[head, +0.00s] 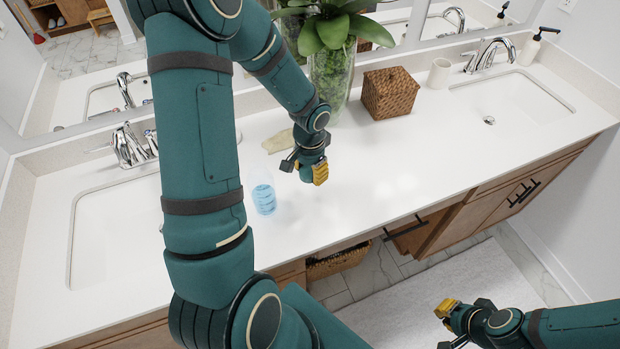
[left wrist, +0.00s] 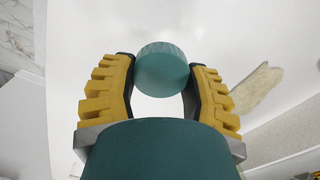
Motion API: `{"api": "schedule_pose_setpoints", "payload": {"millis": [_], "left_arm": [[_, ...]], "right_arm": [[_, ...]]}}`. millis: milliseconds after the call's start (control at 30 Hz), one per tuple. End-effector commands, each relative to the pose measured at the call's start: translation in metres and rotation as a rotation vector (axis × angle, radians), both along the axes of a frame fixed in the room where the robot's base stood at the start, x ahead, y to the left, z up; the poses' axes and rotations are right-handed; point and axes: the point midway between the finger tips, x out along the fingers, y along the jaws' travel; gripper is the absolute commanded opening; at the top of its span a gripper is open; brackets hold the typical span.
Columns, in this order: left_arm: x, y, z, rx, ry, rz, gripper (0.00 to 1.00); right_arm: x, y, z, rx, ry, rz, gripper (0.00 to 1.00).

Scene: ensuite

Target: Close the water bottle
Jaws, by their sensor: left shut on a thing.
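The water bottle (head: 264,199) is a light-blue translucent vessel standing upright on the white counter. My left gripper (head: 305,171) is above the counter, to the right of the bottle and apart from it. In the left wrist view a round teal cap (left wrist: 162,69) sits between the yellow fingertips of my left gripper (left wrist: 163,82), which are shut on it. The bottle is not seen in the left wrist view. My right gripper (head: 445,326) is low at the bottom right, away from the counter, and looks open and empty.
A beige cloth (head: 278,141) lies behind the left gripper. A green plant in a glass vase (head: 332,80), a wicker box (head: 390,93) and a white cup (head: 440,73) stand along the back. Sinks lie left and right (head: 520,97). The front middle counter is clear.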

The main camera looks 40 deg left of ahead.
Motion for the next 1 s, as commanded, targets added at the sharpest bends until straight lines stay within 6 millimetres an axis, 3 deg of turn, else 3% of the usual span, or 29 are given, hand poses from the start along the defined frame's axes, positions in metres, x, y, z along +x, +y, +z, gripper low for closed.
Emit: {"api": "schedule_pose_setpoints", "payload": {"millis": [133,433,467,567,667,900,1000], "left_arm": [[0.000,0.000,0.009,-0.001,0.000,0.000,0.38],[0.000,-0.001,0.009,-0.001,0.001,-0.001,0.38],[0.000,-0.001,0.009,-0.001,0.001,-0.001,0.38],[0.002,-0.005,0.006,-0.002,0.000,-0.002,0.38],[0.009,-0.027,-0.006,-0.006,0.001,0.002,0.38],[0.027,-0.115,-0.045,-0.009,0.003,0.044,0.38],[0.028,-0.143,-0.056,-0.005,0.001,0.063,0.38]], "right_arm": [[0.000,0.000,0.001,0.000,0.000,0.000,0.00],[0.000,0.000,0.001,0.000,0.000,0.000,0.00],[0.000,0.000,0.001,0.000,0.000,0.000,0.09],[0.000,0.000,-0.002,0.000,0.000,0.000,0.09],[-0.001,0.001,-0.015,-0.001,0.002,0.002,0.09],[-0.004,0.003,-0.060,-0.005,0.012,0.007,0.09],[-0.005,0.003,-0.072,-0.006,0.015,0.008,0.09]]}}
